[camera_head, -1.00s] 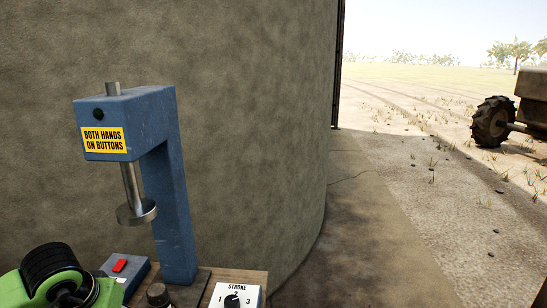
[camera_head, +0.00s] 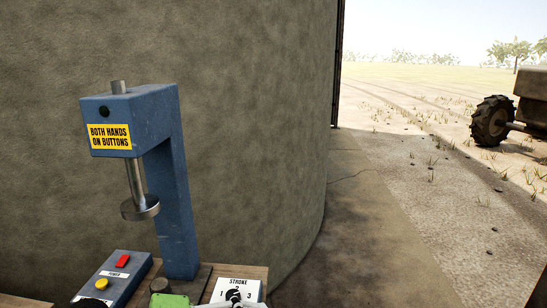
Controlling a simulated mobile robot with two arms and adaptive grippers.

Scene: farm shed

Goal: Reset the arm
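The task names no object. A green part (camera_head: 172,301) of what looks like my arm just enters at the bottom edge, in front of the press base. A pale grey piece beside it, at the lower edge of the stroke dial box (camera_head: 250,288), may be part of a gripper. It is too cut off to tell whether it is open or whether it touches the black dial knob (camera_head: 234,295). My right gripper is not in view.
A blue press (camera_head: 170,170) with a raised metal ram (camera_head: 138,195) stands on a wooden bench. Left of its base is a control box (camera_head: 112,280) with red and yellow buttons. A curved wall is behind. Open ground and a tractor (camera_head: 510,120) lie right.

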